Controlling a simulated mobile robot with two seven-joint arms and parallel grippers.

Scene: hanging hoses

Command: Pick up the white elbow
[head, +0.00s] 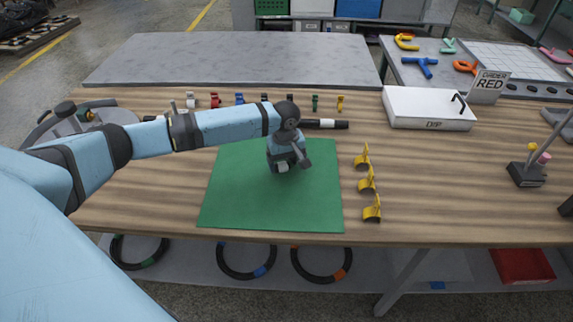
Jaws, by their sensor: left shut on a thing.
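My left gripper (284,168) reaches in from the left and points down over the green mat (240,205). It is shut on a small pale piece between its fingers, which looks like the white elbow. The fingers and wrist hide most of this piece, so its full shape is unclear. I cannot tell whether it touches the mat. A whitish fitting (190,100) stands at the left end of the row behind the mat. My right gripper is not in view.
Several coloured fittings (215,100) stand in a row behind the mat. A black hose piece (325,124) lies behind my gripper. Yellow brackets (368,180) stand right of the mat. A white box (425,105) is at the back right. The mat's front is clear.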

